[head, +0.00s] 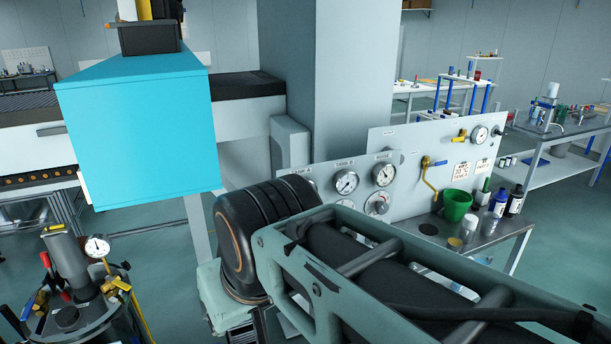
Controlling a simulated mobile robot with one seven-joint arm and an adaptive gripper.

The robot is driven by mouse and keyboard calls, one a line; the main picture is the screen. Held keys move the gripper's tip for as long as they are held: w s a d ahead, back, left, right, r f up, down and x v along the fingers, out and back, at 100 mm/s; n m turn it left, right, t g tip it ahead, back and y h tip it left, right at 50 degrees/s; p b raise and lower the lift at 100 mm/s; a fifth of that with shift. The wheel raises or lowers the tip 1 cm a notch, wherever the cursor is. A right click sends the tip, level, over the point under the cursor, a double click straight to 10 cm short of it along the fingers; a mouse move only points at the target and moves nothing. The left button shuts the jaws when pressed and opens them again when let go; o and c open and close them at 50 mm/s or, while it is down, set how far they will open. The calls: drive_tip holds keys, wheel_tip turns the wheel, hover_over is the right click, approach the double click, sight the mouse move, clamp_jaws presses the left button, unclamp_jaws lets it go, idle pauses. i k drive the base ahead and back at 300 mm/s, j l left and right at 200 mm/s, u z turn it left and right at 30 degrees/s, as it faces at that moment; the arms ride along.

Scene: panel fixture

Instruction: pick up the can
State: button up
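No item is plainly a can at this size. Among the small items on the metal bench (500,240) by the gauge panel, a small pale cylinder (469,224) stands upright and may be the can; I cannot tell for sure. It is beside a green cup (457,204). A low yellowish round item (455,242) is just in front of them. My arm crosses the lower middle and right of the head view and hides the front of the bench. My gripper's fingertips do not show, so its place relative to these items cannot be seen.
Dark bottles (515,202) and a white-and-blue bottle (499,203) crowd the bench's right. The panel (411,159) with gauges and a yellow-handled valve rises behind. A cyan box (140,140) is at left, above a round tool stand (75,285). Floor is clear right of the bench.

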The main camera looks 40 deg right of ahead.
sight(499, 200)
drive_tip(key=z, duration=2.4)
drive_tip(key=u, duration=0.3)
drive_tip(key=i+l+u, duration=0.15)
drive_tip(key=u, duration=0.3)
drive_tip(key=i+l+u, duration=0.15)
drive_tip(key=l+u, duration=0.3)
drive_tip(key=i+l+u, duration=0.2)
drive_tip(key=l, duration=0.25)
drive_tip(key=l+u, duration=0.2)
drive_tip(key=l, duration=0.25)
drive_tip(key=i+l+u, duration=0.2)
drive_tip(key=l, duration=0.3)
drive_tip(key=l+u, duration=0.2)
drive_tip(key=l, duration=1.4)
drive_tip(key=k, duration=0.05)
